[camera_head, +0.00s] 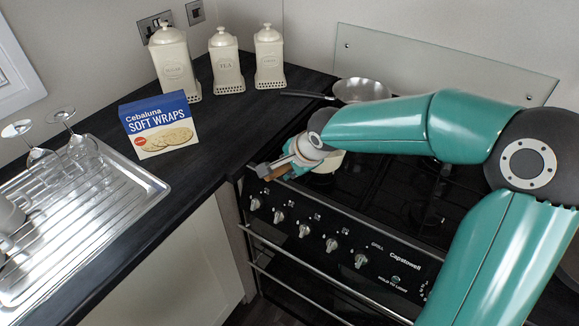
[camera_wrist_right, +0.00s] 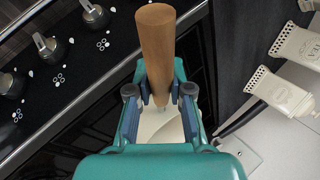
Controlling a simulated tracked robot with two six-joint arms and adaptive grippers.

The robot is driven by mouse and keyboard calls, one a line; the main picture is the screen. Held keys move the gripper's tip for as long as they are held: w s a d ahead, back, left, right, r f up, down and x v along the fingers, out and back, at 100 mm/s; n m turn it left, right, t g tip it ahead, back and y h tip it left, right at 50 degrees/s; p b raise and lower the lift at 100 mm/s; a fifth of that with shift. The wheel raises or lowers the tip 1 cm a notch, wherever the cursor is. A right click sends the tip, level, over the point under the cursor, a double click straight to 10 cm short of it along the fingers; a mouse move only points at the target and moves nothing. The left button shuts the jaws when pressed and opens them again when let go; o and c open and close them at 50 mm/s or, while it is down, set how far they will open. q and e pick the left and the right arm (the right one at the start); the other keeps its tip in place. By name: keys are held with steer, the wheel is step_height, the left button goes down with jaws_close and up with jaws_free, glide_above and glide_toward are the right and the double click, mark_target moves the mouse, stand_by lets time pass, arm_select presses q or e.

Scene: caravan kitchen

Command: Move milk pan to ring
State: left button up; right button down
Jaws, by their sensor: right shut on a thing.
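The milk pan (camera_head: 328,162) is cream with a wooden handle and is over the front left part of the hob, mostly hidden behind my right arm. In the right wrist view its wooden handle (camera_wrist_right: 157,50) stands between the fingers, with part of the cream pan (camera_wrist_right: 160,124) below. My right gripper (camera_head: 282,168) is shut on the handle; it also shows in the right wrist view (camera_wrist_right: 160,92). I cannot tell whether the pan touches the hob. The black hob (camera_head: 375,195) has rings partly hidden under my arm. My left gripper is not in view.
A metal frying pan (camera_head: 361,90) sits at the back left of the hob. Cream canisters (camera_head: 174,62) and a soft wraps box (camera_head: 158,125) stand on the dark worktop. Glasses (camera_head: 75,140) stand on the steel drainer (camera_head: 110,205). Knobs (camera_head: 304,231) line the cooker front.

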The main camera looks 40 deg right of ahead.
steer(key=shift+f+b, duration=0.3)
steer(key=shift+b, duration=0.1)
steer(key=c, duration=1.1)
jaws_free()
steer(key=shift+o, duration=0.2)
steer(key=shift+r, duration=0.1)
steer(key=shift+r+p, duration=0.45)
steer(key=shift+p, duration=0.3)
steer(key=shift+s+r, duration=0.2)
steer(key=shift+r, duration=0.1)
steer(key=v, duration=1.1)
steer(key=shift+s, duration=0.15)
